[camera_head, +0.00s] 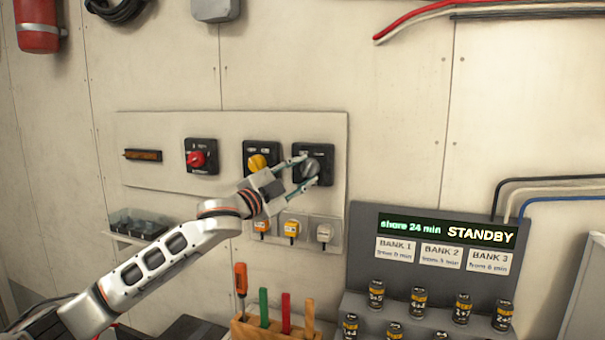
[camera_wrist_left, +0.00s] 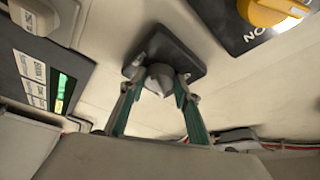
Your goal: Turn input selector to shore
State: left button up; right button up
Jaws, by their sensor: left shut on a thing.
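The wall panel (camera_head: 230,185) carries several rotary switches. The rightmost one has a grey knob (camera_head: 310,167) on a dark square plate (camera_head: 326,151). My left gripper (camera_head: 303,174) is shut on this grey knob, its two fingers on either side of it. In the left wrist view the grey knob (camera_wrist_left: 158,78) sits between the green-lined fingertips. A yellow knob (camera_head: 257,163) is on the plate to its left, and a red knob (camera_head: 196,159) further left. The lettering on the plates is too small to read, so I cannot tell which is the input selector. My right gripper is not in view.
A display (camera_head: 448,232) reading "STANDBY" stands at the right above several small labelled cylinders (camera_head: 419,297). Several plugs in sockets (camera_head: 292,230) are below the panel. A wooden rack (camera_head: 262,331) holds coloured-handled tools under the arm. A small tray (camera_head: 140,222) is at left.

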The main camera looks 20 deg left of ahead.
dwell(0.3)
pick_arm(q)
jog(key=o, duration=1.1)
jog(key=shift+o, duration=0.2)
jog(key=v, duration=1.2)
jog(key=shift+s, duration=0.1)
